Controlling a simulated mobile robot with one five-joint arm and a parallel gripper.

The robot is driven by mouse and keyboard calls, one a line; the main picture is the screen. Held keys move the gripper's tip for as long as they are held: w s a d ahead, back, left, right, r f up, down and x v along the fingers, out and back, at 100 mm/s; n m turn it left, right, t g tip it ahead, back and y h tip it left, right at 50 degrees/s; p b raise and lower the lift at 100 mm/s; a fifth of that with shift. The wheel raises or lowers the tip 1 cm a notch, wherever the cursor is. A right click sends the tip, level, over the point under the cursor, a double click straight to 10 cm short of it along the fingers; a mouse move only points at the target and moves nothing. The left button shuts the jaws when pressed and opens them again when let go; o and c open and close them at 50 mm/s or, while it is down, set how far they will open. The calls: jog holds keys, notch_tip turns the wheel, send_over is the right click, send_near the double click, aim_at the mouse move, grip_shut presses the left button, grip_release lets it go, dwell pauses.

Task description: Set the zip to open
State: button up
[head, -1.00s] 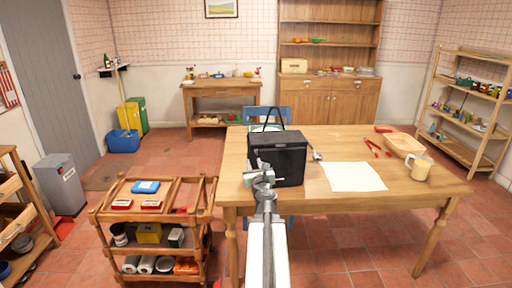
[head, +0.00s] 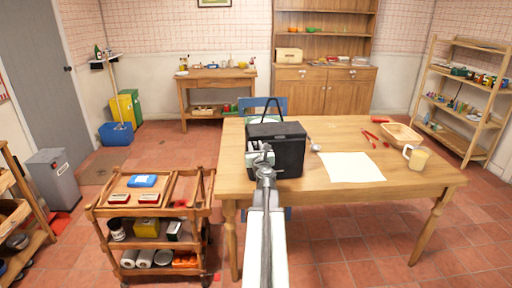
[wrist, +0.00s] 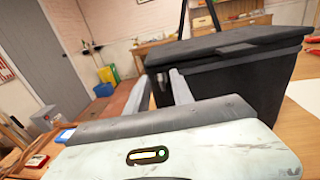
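A black box-shaped bag (head: 285,155) with a lid and a raised handle stands upright on the wooden table (head: 320,198). It fills the right of the wrist view (wrist: 255,85), with its lid seam near the top. My gripper (head: 258,148) is at the left part of the bag's near side. In the wrist view its two grey fingers (wrist: 159,78) stand apart, beside the bag's left corner. A small grey piece, possibly the zip pull, shows between them. Whether the fingers touch it I cannot tell.
White paper (head: 350,167), a yellow mug (head: 418,158), a basket (head: 402,134) and red tools lie right of the bag. A wooden trolley (head: 150,210) stands left of the table. A blue chair (head: 266,106) is behind it.

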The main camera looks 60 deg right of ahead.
jog(key=shift+s+d, duration=0.1)
jog(key=shift+s, duration=0.05)
grip_shut()
dwell(1.1)
